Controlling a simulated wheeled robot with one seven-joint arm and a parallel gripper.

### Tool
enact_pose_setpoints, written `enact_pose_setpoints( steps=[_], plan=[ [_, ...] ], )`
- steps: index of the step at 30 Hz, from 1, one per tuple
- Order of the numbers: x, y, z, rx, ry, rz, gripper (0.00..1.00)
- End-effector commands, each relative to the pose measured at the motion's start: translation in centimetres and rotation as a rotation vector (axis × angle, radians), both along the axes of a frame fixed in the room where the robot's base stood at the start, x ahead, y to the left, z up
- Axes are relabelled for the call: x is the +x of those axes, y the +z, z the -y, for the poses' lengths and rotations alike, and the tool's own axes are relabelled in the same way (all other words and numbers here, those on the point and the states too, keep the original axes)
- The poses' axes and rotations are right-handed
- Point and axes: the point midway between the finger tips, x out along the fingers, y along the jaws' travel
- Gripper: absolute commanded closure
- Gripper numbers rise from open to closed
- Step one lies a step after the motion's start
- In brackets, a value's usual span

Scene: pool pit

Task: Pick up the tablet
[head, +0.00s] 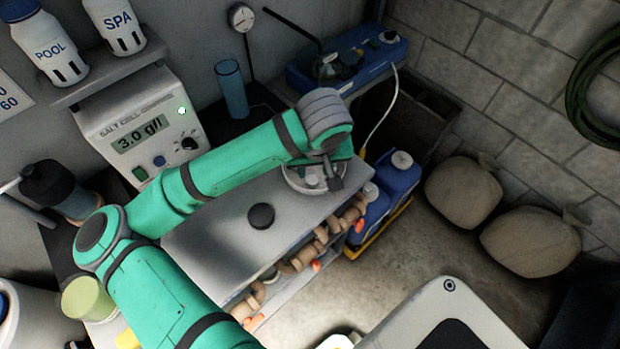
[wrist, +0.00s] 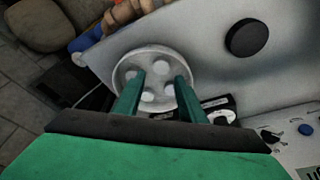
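Several small white round tablets (wrist: 163,67) lie in a shallow round white dish (wrist: 122,78) on the grey top surface. One tablet (wrist: 148,96) shows between my fingertips in the wrist view, and others lie around it. My gripper (wrist: 158,82) is over the dish with its two green fingers apart and nothing held between them. I cannot tell how far the tips are above the tablets. In the head view my gripper (head: 330,172) partly hides the dish (head: 290,182).
A black puck (head: 261,216) lies on the grey top (head: 215,237). Pipe fittings (head: 302,258) fill the shelf below. A salt cell control box (head: 140,125) and a blue tumbler (head: 231,88) stand behind my arm. Blue canisters (head: 397,178) and sacks (head: 530,240) are to the right.

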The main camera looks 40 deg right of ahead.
Motion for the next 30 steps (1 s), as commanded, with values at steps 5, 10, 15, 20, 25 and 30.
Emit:
enact_pose_setpoints(
  steps=[5,10,15,20,25,30],
  plan=[
    [0.3,-1.0,0.0,-0.001,0.003,0.0,0.63],
    [0.8,-3.1,-0.2,0.002,0.008,0.0,0.63],
    [1.2,-5.2,0.0,0.0,0.006,0.0,0.63],
    [1.4,-5.8,0.1,-0.001,0.004,0.001,0.63],
    [1.4,-5.8,0.1,-0.001,0.005,0.001,0.63],
    [1.4,-5.8,0.1,-0.001,0.005,0.001,0.94]
  ],
)
